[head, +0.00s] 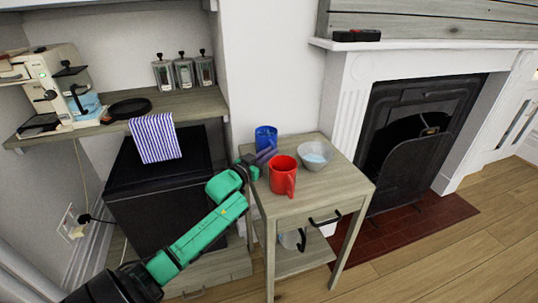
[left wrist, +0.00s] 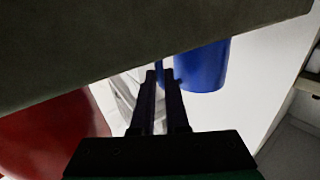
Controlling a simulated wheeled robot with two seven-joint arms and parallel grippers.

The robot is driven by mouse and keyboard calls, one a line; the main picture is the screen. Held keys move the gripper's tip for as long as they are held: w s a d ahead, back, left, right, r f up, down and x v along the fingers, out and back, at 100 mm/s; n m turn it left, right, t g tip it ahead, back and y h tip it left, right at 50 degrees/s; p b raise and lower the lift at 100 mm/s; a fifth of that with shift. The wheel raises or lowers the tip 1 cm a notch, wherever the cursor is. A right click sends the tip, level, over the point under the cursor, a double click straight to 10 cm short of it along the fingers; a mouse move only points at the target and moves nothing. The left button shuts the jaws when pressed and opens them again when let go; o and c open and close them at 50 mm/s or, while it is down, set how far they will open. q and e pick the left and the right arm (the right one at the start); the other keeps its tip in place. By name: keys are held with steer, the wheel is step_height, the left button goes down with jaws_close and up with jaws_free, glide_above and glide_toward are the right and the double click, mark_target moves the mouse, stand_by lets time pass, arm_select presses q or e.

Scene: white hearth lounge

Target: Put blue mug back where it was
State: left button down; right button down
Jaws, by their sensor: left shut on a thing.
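The blue mug (head: 266,134) is upright at the back left corner of the small wooden side table (head: 330,186). My left gripper (head: 266,156) reaches in from the left and is shut on the mug's handle side; the handle itself is mostly hidden by the fingers. In the left wrist view the fingertips (left wrist: 160,76) meet the side of the blue mug (left wrist: 200,70). I cannot tell whether the mug's base touches the tabletop. My right gripper is not in view.
A red mug (head: 282,174) stands close in front of my left gripper. A pale bowl (head: 315,156) sits to its right on the table. A wooden shelf (head: 190,105) with jars, pan, coffee machine and striped towel (head: 154,138) is at left. The table's front is bare.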

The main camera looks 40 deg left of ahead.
arm_select(q)
steer(key=shift+r, duration=0.1)
steer(key=c, duration=1.3)
jaws_free()
steer(key=o, duration=0.4)
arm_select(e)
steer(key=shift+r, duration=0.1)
arm_select(q)
steer(key=shift+s, duration=0.25)
steer(key=s+p, duration=0.1)
steer(key=s, duration=1)
steer(key=shift+s+p, duration=0.3)
steer(key=shift+p, duration=0.05)
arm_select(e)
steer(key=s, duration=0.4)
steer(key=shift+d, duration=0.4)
